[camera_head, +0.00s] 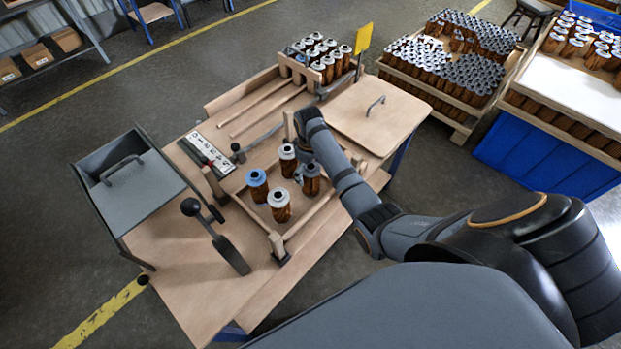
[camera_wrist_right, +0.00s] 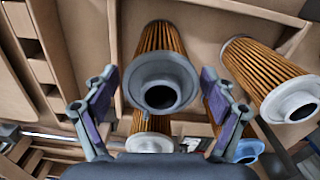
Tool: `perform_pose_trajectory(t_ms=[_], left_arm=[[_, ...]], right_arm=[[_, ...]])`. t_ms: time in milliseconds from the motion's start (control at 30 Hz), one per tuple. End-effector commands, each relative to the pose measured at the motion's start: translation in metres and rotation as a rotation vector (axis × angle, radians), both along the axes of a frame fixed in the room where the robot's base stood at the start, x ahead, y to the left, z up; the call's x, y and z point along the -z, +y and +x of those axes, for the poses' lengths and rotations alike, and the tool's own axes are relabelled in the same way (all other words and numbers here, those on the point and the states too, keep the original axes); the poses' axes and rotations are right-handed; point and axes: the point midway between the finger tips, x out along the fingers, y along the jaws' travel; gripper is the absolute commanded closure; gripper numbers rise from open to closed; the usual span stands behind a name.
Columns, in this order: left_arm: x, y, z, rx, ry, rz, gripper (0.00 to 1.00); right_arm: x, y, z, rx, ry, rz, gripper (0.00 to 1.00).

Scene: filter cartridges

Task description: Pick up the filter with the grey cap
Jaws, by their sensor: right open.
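The filter with the grey cap (camera_head: 312,180) stands upright in the wooden tray (camera_head: 241,199), partly hidden by my right arm in the head view. In the right wrist view this filter (camera_wrist_right: 160,82) has an amber pleated body and a grey ring cap with a dark hole. My right gripper (camera_wrist_right: 160,90) is open, with one finger on each side of it. I see no clear contact. In the head view its fingertips are hard to make out. My left gripper is out of view.
A white-capped filter (camera_head: 287,153), a blue-capped filter (camera_head: 257,182) and another white-capped filter (camera_head: 279,207) stand close by in the same tray. A grey bin (camera_head: 140,190) is at the left, and a wooden lid (camera_head: 362,120) at the right.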

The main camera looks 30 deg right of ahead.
Motion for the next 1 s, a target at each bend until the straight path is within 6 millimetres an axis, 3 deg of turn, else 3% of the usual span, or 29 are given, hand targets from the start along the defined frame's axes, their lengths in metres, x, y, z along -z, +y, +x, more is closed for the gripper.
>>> perform_pose_trajectory(t_ms=[100,200,367,500,900,1000], left_arm=[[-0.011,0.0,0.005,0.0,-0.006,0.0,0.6],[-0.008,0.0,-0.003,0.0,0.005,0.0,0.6],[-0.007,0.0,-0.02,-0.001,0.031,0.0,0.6],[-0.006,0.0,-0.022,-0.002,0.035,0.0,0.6],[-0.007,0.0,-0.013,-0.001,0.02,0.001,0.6],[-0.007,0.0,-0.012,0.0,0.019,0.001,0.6]], right_arm=[[0.019,-0.002,-0.006,0.001,0.007,0.0,0.16],[0.036,-0.002,-0.005,0.001,0.004,0.0,0.16],[0.043,-0.002,-0.005,0.0,0.001,0.0,0.16],[0.043,-0.002,-0.005,0.0,0.001,0.0,0.16],[0.043,-0.002,-0.005,0.0,0.001,0.0,0.69],[0.043,-0.002,-0.005,0.0,0.001,0.0,0.69]])
